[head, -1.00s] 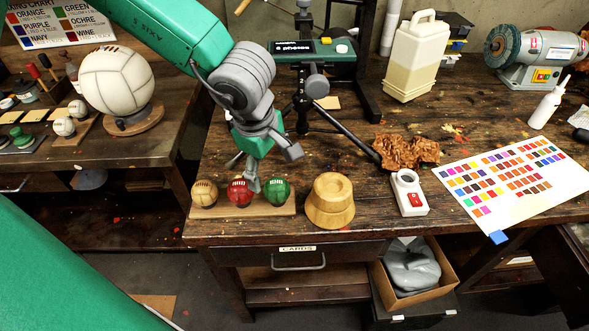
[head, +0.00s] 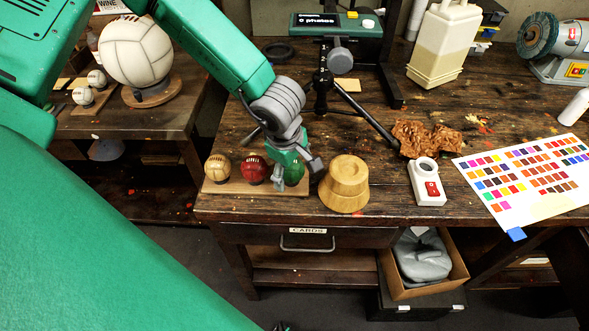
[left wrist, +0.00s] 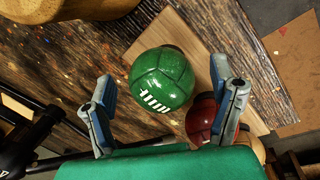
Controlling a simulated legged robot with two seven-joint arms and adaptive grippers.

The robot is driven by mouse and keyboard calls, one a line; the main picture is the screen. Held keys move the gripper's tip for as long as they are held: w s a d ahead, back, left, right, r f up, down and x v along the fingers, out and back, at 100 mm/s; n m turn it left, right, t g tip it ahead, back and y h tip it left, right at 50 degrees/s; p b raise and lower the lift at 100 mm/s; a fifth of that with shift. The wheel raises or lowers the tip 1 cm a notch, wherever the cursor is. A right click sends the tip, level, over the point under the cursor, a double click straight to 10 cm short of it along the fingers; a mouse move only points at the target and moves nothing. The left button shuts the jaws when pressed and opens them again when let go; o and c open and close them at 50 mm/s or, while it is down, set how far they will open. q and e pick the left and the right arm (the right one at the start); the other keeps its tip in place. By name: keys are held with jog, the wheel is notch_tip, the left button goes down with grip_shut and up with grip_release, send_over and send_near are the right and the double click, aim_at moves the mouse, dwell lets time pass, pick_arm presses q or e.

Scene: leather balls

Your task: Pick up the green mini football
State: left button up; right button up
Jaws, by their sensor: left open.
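The green mini football (head: 294,173), with white lacing, sits at the right end of a small wooden board (head: 232,187), partly hidden by my left gripper. My left gripper (head: 298,172) is open, close above the ball. In the left wrist view the green ball (left wrist: 160,82) lies between the two spread fingers, with a gap on each side. A red ball (head: 253,169) is beside it on the board. In the wrist view the red ball (left wrist: 201,118) is partly behind one finger. My right gripper is not in view.
A tan ball (head: 217,168) stands at the board's left end. A turned wooden block (head: 345,184) stands close right of the green ball. A tripod (head: 322,95) is behind. A white device (head: 427,184) and colour chart (head: 530,178) lie further right.

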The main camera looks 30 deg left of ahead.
pick_arm(q)
jog(key=shift+w+a+f, duration=0.15)
jog(key=shift+a+f, duration=0.05)
jog(key=shift+f, duration=0.25)
jog(key=shift+w+a+f, duration=0.1)
jog(key=shift+a+f, duration=0.05)
jog(key=shift+f, duration=0.3)
jog(key=shift+a, duration=0.3)
jog(key=c, duration=1)
jog(key=shift+d, duration=0.2)
jog(key=c, duration=0.3)
jog(key=shift+d+r, duration=0.15)
jog(key=shift+d, duration=0.1)
